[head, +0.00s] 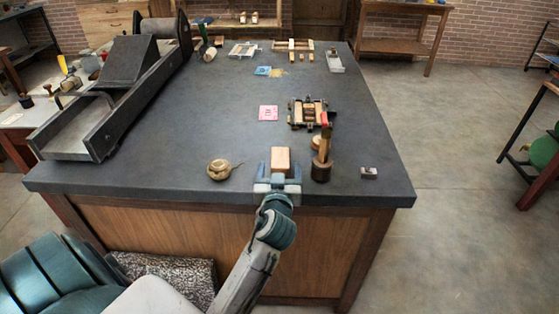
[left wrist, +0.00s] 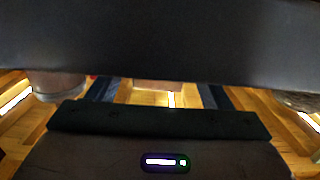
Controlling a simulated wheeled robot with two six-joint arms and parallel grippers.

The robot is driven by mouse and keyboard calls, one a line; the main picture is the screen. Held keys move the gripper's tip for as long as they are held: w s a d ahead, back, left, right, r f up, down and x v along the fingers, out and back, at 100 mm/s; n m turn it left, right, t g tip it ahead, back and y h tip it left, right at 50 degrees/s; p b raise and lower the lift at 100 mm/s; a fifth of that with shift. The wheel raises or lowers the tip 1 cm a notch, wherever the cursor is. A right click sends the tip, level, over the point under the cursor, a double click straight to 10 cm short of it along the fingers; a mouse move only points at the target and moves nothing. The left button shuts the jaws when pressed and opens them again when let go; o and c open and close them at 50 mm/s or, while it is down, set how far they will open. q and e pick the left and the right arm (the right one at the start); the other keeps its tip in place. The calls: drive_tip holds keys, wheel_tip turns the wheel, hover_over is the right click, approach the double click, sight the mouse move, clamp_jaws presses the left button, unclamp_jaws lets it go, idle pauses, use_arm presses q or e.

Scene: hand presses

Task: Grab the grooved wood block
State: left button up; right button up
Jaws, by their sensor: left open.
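A light wood block (head: 281,160) stands near the front edge of the dark table; I cannot make out its groove. My left gripper (head: 278,183) reaches in from the front edge, open, with its fingers apart at the near side of the block. I cannot tell whether they touch it. In the left wrist view, the two dark fingers of my left gripper (left wrist: 157,94) stand apart, with a pale strip between them that may be the block. A dark band hides the upper part of that view. My right gripper is not in view.
A round cord-like coil (head: 219,169) lies left of the block. A dark-based wooden-handled tool (head: 322,160) stands close on its right, and a small metal piece (head: 369,173) lies farther right. A small press (head: 308,113) and pink card (head: 268,113) are behind. A large press bed (head: 110,105) fills the left.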

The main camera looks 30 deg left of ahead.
sight(281, 149)
use_arm(q)
drive_tip(key=w, duration=0.1)
drive_tip(key=w+a+p, duration=0.1)
drive_tip(key=w, duration=0.1)
drive_tip(key=shift+w+a+r, duration=0.15)
drive_tip(key=shift+a+r, duration=0.25)
drive_tip(key=shift+w+a+f+p, duration=0.2)
drive_tip(key=shift+w+a+p, duration=0.05)
drive_tip(key=shift+w+p, duration=0.1)
drive_tip(key=shift+s, duration=0.1)
drive_tip(key=c, duration=1.2)
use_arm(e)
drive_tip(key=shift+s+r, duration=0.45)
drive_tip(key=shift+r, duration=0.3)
use_arm(q)
drive_tip(key=shift+o, duration=0.2)
